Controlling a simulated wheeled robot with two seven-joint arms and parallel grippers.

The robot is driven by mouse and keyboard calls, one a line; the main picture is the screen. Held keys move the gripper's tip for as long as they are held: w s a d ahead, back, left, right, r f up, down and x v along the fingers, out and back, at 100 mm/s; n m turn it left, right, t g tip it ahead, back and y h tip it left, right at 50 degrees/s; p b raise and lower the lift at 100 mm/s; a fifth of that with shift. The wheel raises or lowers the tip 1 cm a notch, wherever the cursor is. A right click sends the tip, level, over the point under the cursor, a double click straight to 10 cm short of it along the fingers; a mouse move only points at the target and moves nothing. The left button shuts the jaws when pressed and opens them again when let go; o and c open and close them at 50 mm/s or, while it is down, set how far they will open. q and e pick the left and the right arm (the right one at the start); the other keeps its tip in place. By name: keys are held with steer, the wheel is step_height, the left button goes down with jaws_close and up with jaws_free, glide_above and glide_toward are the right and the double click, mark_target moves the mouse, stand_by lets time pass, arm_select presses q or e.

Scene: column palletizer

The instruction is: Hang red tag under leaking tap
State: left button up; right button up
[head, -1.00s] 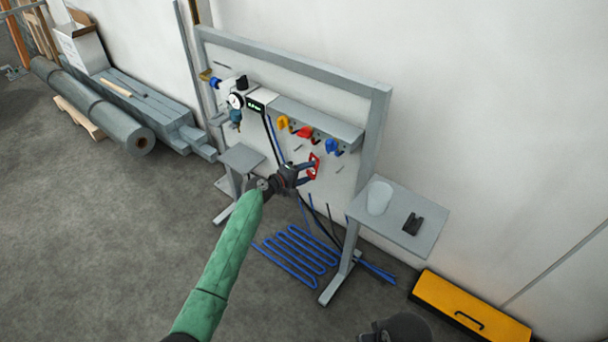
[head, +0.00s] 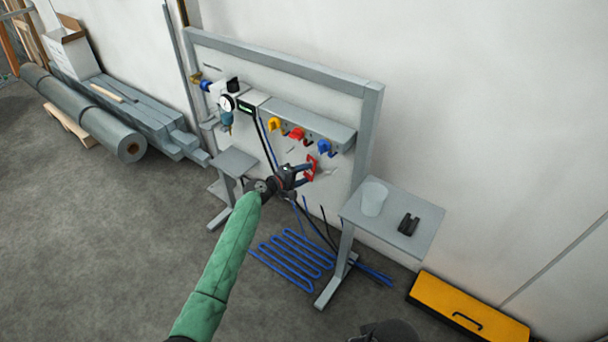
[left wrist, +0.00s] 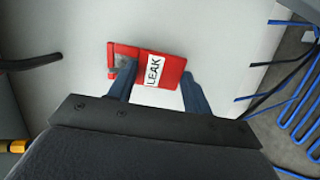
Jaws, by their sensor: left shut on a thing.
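My left gripper (head: 303,172) is shut on the red tag (head: 311,168), in front of the board below the taps. In the left wrist view the tag (left wrist: 172,70) lies between the two fingers, with a white label reading LEAK and a grey patch at its left end. A yellow tap (head: 275,124), a red tap (head: 297,134) and a blue tap (head: 324,147) sit in a row under the grey ledge. The tag hangs apart from them, below the red and blue taps. I cannot tell which tap leaks. My right gripper is not clearly seen.
A gauge (head: 227,103) and a small display (head: 247,107) are on the board's left. A side shelf (head: 420,230) holds a pale cup (head: 374,198) and a dark object (head: 408,224). Blue pipes (head: 295,258) lie below. A yellow case (head: 470,305) is on the floor.

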arm_select(q)
steer(key=shift+w+f, duration=0.15)
steer(key=shift+f, duration=0.1)
steer(key=shift+a+r, duration=0.15)
steer(key=o, duration=1.1)
arm_select(e)
steer(key=shift+s+a, duration=0.1)
steer(key=shift+a, duration=0.1)
steer(key=shift+d, duration=0.15)
arm_select(q)
steer(key=shift+a, duration=0.1)
